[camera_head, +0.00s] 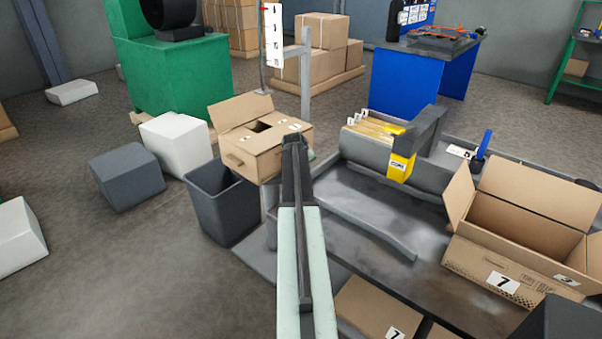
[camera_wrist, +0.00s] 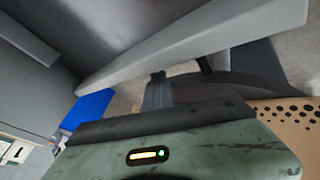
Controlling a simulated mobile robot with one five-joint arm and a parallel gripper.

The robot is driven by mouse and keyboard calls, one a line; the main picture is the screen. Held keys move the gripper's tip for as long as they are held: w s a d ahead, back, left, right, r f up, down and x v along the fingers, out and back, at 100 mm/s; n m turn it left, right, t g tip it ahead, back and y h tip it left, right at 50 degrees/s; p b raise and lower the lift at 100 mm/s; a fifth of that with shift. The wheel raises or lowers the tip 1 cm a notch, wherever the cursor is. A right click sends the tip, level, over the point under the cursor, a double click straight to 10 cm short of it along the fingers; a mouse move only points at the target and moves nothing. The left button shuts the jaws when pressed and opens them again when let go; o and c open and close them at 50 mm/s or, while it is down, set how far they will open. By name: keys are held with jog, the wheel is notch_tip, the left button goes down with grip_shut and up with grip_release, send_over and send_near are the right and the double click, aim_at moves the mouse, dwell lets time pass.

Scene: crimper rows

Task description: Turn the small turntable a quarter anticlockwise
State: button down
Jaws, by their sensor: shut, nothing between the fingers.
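My gripper (camera_head: 293,140) is at the far end of my pale arm in the head view, in front of an open cardboard box (camera_head: 240,150). In the wrist view its dark fingers (camera_wrist: 158,80) are together with nothing between them. I cannot clearly make out the small turntable in the head view. A dark curved surface (camera_wrist: 240,90) just right of the fingers in the wrist view may be its edge. I cannot tell whether the fingers touch it.
A dark grey bin (camera_head: 222,205) stands left of my arm. A grey bench (camera_head: 385,210) with a raised rail lies to the right, bearing an open box marked 7 (camera_head: 500,265). A yellow device (camera_head: 399,166) hangs over the bench.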

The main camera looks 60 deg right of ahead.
jog(key=shift+s+d, duration=0.3)
jog(key=shift+d, duration=0.1)
dwell(0.3)
jog(key=s+p+v, duration=0.1)
jog(key=p+v, duration=0.8)
jog(key=v, duration=0.1)
jog(key=w+a+f+n+y, duration=0.1)
jog(key=w+a, duration=0.3)
jog(key=a, duration=0.6)
jog(key=w+a+f+y, duration=0.1)
jog(key=w+a, duration=0.3)
jog(key=a, duration=0.6)
jog(key=w+a+f+n+y, duration=0.1)
jog(key=w+a, duration=0.4)
jog(key=a, duration=0.6)
jog(key=s+a+f+n+g+y, duration=0.1)
jog(key=s+a+n+y, duration=0.15)
jog(key=a, duration=1.55)
jog(key=s+a+n+g+y, duration=0.1)
jog(key=s+a, duration=0.3)
jog(key=a, duration=1.4)
notch_tip(320, 180, up, 18)
jog(key=p, duration=1.8)
jog(key=shift+r, duration=0.25)
